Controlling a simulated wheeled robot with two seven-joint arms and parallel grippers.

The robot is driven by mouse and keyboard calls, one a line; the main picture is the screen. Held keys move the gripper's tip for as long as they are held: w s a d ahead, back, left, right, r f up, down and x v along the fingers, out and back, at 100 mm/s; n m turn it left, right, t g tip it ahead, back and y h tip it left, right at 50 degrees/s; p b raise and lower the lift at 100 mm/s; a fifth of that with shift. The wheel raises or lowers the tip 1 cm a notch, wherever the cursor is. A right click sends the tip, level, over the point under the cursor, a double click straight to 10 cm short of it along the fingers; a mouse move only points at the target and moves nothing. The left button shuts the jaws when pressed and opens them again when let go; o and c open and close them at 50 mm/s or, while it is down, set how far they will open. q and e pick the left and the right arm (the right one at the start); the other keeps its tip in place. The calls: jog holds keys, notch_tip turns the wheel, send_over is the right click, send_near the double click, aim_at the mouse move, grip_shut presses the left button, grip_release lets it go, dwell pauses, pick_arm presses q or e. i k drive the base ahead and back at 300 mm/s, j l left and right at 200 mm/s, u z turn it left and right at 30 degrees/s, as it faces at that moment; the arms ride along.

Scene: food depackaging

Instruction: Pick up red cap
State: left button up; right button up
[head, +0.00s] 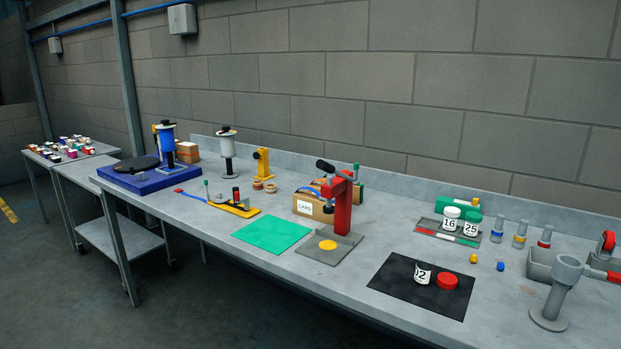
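The red cap (447,281) lies on the black mat (400,281) on the right half of the long grey table. A small white jar with a black number label (423,273) stands on the same mat, just left of the cap. The red cap is apart from any gripper. Neither my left gripper nor my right gripper shows in the head view.
Right of the mat stand a grey funnel stand (556,290) and a grey bin (541,264). A small yellow piece (473,259) and a blue piece (500,266) lie behind it. A red press (342,205) and green mat (271,234) are to the left.

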aim_at(446, 281)
jog(key=i+l+z, duration=0.1)
jog(key=l, duration=0.35)
jog(key=i+l+z, duration=0.15)
jog(key=l, duration=0.25)
jog(key=i+l+z, duration=0.1)
jog(key=i+l, duration=0.2)
jog(key=i+l+z, duration=0.1)
jog(key=l, duration=0.4)
jog(key=i, duration=0.1)
